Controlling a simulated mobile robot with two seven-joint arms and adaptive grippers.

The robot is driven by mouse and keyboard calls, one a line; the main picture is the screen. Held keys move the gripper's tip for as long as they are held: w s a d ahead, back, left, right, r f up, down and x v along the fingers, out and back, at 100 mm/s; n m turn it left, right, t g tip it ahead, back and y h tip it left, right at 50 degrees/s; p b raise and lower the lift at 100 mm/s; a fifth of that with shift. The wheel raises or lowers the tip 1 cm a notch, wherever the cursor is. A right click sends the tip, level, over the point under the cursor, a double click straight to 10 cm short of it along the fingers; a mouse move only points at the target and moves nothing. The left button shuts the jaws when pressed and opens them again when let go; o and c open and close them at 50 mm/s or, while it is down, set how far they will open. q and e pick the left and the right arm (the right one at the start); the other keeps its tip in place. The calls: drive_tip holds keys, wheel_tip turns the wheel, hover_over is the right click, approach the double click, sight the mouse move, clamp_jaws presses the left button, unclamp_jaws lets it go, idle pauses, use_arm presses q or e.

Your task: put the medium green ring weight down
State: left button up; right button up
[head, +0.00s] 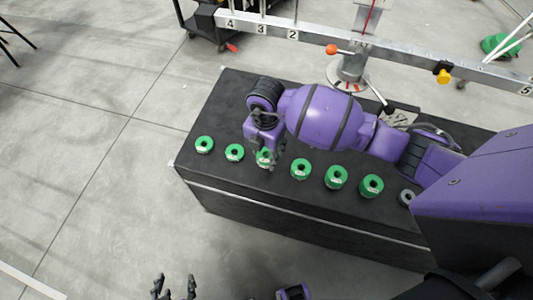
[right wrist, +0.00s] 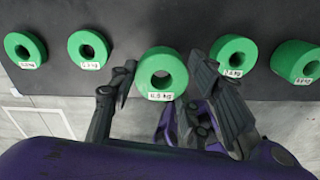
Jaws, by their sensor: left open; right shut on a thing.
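My right gripper (head: 264,161) is over the front part of the black table, shut on a green ring weight (head: 263,154) with a white label. In the right wrist view this ring (right wrist: 161,73) sits between the two fingers, its hole facing the camera. It lines up with the row of other green rings. I cannot tell whether its underside touches the table top. The fingers partly cover it in the head view. My left gripper (head: 175,285) is open and empty at the bottom of the head view, off the table's front side.
Other green rings stand in a row on the black table (head: 222,108): two to the left (head: 204,145) (head: 234,152), and three to the right (head: 300,169) (head: 336,177) (head: 371,186). A grey ring (head: 407,197) lies further right. A numbered metal beam (head: 400,52) crosses behind.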

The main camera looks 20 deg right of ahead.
sight(266, 155)
drive_tip(key=shift+w+d+f, duration=0.25)
drive_tip(key=shift+w+f, duration=0.35)
drive_tip(key=shift+f, duration=1.55)
drive_tip(key=shift+f+b, duration=0.15)
drive_tip(key=shift+b, duration=0.15)
drive_tip(key=o, duration=1)
